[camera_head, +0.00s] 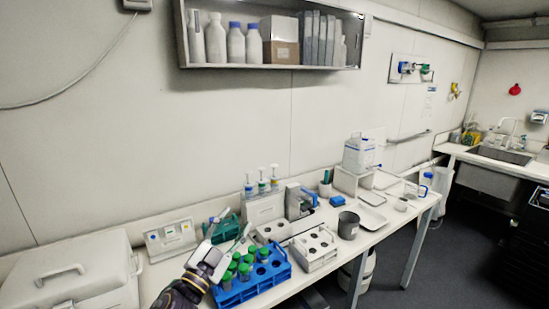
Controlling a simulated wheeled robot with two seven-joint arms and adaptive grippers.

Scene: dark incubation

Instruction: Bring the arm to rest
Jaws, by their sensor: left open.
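My left gripper (226,237) reaches in from the bottom left, its arm dark and its fingers light grey. Its fingers are spread and open, just above the left end of a blue tube rack (272,277). The blue rack holds several green-capped tubes (243,268) on its left side and has empty holes on its right side. I see no object clearly held between the fingers. My right gripper is not in the picture.
A white rack (315,250) with holes stands right of the blue one, then a dark grey cup (348,225). A white lidded box (70,275) fills the lower left. A wall shelf (270,66) holds bottles. The floor (450,265) at right is open.

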